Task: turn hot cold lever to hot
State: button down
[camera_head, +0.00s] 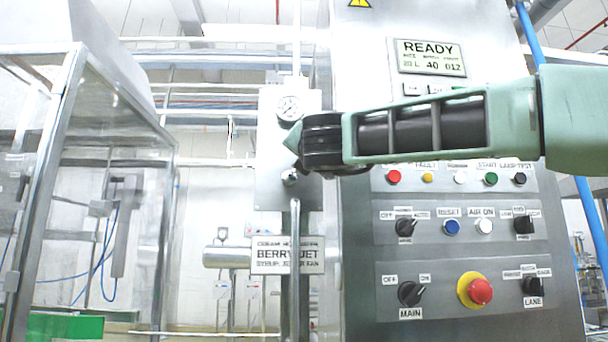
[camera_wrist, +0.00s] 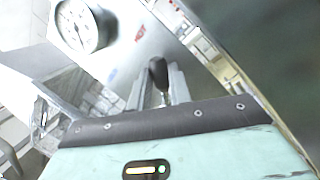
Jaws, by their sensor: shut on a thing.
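The hot cold lever shows in the wrist view as a dark knob (camera_wrist: 158,71) on a thin stem, standing out from a metal plate (camera_wrist: 125,62). My gripper (camera_wrist: 161,86) has its two grey fingers on either side of the lever and is shut on it. In the head view my dark wrist (camera_head: 322,142) is in front of the plate (camera_head: 268,180), so the lever and fingers are hidden there.
A round gauge (camera_head: 289,107) sits on the plate just above my wrist. A control cabinet (camera_head: 460,240) with several buttons and knobs stands close on the right, behind my arm. A vertical pipe (camera_head: 295,260) runs below. A glass-walled machine (camera_head: 110,150) stands on the left.

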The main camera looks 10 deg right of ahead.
jog(key=shift+d+f+m+h+b, duration=0.2)
jog(key=shift+f+m+h+b, duration=0.15)
jog(key=shift+m+b, duration=0.3)
jog(key=c, duration=1.3)
grip_release()
jog(key=shift+r, duration=0.1)
jog(key=shift+s, duration=0.1)
jog(key=b+v, duration=0.4)
jog(key=v, duration=1.3)
